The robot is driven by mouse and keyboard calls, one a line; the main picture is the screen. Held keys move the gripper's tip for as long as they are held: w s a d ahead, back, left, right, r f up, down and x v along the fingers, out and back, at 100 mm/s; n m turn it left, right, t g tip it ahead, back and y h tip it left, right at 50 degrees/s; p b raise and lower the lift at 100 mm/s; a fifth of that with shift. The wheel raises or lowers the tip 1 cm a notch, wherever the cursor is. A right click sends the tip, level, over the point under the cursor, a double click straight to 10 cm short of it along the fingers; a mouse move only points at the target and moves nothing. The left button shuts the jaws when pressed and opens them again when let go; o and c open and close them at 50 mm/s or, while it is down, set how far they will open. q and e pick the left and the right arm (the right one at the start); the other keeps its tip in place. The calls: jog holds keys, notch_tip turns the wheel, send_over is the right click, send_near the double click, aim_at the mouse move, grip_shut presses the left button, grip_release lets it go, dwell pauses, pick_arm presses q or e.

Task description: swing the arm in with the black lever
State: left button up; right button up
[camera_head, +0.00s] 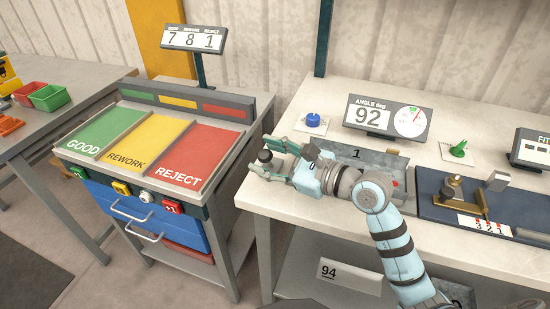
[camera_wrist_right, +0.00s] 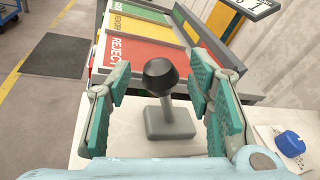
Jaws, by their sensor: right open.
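The black lever shows as a round black knob (camera_head: 265,155) at the left end of the bender on the bench; in the right wrist view the knob (camera_wrist_right: 160,74) tops a short grey stem on a grey block (camera_wrist_right: 169,121). My right gripper (camera_head: 261,154) is open, its teal-padded fingers on either side of the knob. In the wrist view a gap shows between the knob and each finger. The grey bender plate marked 1 (camera_head: 385,157) lies partly hidden behind my right gripper and wrist. My left gripper is not in view.
An angle display (camera_head: 388,118) reads 92 behind the bender, with a blue knob (camera_head: 313,120) left of it and a green knob (camera_head: 459,149) to the right. A dark fixture with a brass part (camera_head: 470,198) sits right. A sorting cart (camera_head: 160,142) stands left.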

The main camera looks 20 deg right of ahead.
aim_at(271, 158)
jog(key=v, duration=0.6)
jog(key=shift+s+d, duration=0.25)
jog(key=shift+s, duration=0.05)
jog(key=shift+a, duration=0.1)
